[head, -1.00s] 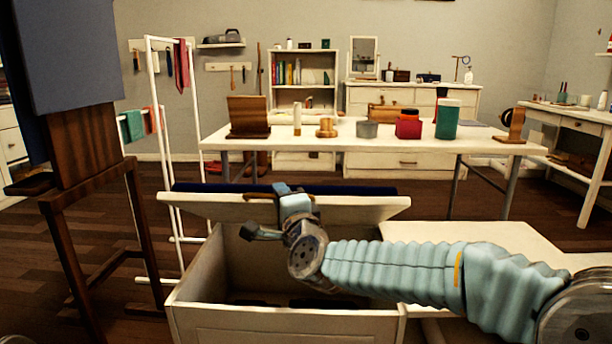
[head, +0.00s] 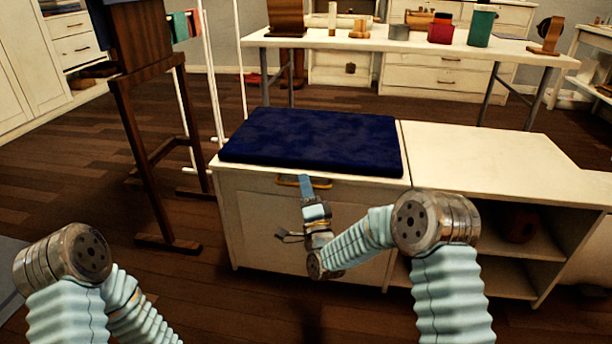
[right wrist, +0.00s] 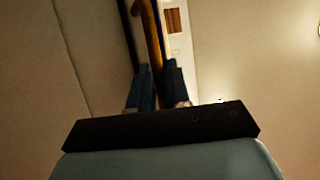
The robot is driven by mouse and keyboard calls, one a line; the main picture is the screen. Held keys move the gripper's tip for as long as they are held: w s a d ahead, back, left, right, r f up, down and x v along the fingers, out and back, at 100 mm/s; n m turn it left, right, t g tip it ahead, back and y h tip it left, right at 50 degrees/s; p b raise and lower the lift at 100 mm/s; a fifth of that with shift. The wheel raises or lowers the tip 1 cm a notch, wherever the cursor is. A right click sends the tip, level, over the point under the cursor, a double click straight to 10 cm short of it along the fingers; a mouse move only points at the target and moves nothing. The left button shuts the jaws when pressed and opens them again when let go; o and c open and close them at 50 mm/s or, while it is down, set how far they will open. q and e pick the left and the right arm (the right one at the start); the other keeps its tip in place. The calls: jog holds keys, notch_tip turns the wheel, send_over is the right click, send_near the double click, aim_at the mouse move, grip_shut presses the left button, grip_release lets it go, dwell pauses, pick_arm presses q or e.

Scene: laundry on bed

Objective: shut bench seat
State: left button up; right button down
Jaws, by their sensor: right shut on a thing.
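The bench (head: 300,225) is a white box with a seat lid (head: 213,166) that bears a dark blue cushion (head: 312,140). The lid lies flat on the box, with no visible gap at the front edge. A wooden handle (head: 288,182) sits at the front, just under the lid edge. My right gripper (head: 306,186) is at this handle in the head view. In the right wrist view its fingers (right wrist: 155,88) are on either side of the handle (right wrist: 152,40), shut on it. My left arm's links show at lower left in the head view; the left gripper is out of view.
A white open-shelf unit (head: 490,160) adjoins the bench on the right. A dark wooden stand (head: 124,120) is close on the left. A long white table (head: 400,45) with several items stands behind.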

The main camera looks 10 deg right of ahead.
jog(key=shift+d+f, duration=0.15)
jog(key=shift+f, duration=0.3)
jog(key=c, duration=1.4)
grip_release()
jog(key=shift+c, duration=0.2)
jog(key=v, duration=1.3)
jog(key=shift+s, duration=0.35)
jog(key=shift+r, duration=0.15)
